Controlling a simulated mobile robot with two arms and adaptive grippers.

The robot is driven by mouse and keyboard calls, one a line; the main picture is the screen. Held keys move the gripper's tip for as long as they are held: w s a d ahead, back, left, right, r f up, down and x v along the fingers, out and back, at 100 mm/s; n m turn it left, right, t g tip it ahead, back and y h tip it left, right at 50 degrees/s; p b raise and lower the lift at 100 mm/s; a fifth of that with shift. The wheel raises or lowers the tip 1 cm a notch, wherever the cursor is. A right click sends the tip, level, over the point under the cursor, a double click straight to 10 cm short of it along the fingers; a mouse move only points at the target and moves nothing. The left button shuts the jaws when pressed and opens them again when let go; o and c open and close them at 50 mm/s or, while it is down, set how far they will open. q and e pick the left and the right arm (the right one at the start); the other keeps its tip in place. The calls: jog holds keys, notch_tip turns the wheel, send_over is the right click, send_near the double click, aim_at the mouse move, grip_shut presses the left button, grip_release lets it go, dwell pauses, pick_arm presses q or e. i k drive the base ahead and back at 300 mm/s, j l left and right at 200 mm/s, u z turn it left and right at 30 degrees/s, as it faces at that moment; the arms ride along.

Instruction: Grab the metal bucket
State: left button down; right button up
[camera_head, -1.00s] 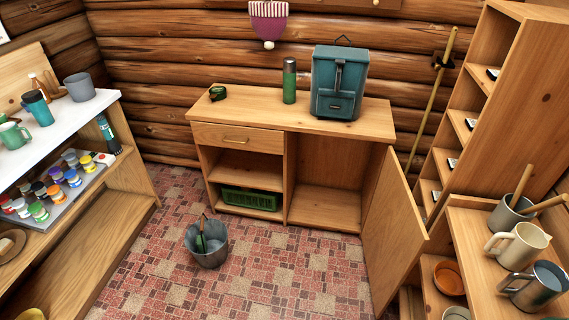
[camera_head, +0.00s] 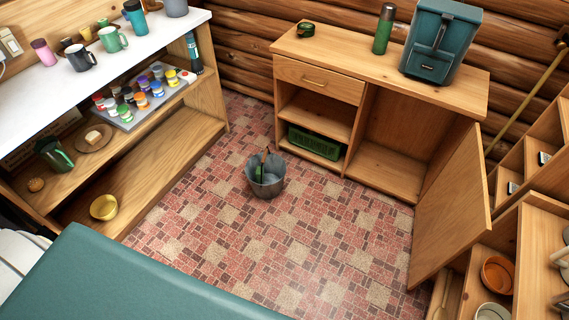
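The metal bucket (camera_head: 266,184) stands upright on the red tiled floor, near the middle of the head view. It is grey, and a green-headed tool (camera_head: 259,172) with a brown handle sticks up out of it. The bucket stands in front of the wooden cabinet, apart from it. Neither of my grippers is in the head view, so I cannot see whether they are open or shut.
A wooden cabinet (camera_head: 390,172) stands behind the bucket with its right door (camera_head: 452,215) swung open. A shelf unit with a white top (camera_head: 150,50) is at left. A teal surface (camera_head: 130,285) fills the lower left. Tiled floor around the bucket is clear.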

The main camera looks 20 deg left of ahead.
aim_at(275, 167)
jog(key=i+j+z, duration=0.1)
jog(key=j, duration=0.25)
jog(key=i+j, duration=0.2)
jog(key=j, duration=0.15)
jog(key=i+j+z, duration=0.15)
jog(key=j, duration=0.2)
jog(key=i+j+z, duration=0.1)
jog(key=j, duration=0.25)
jog(key=i+j, duration=0.1)
jog(key=j, duration=0.3)
jog(key=i+j+z, duration=0.15)
jog(key=j, duration=0.2)
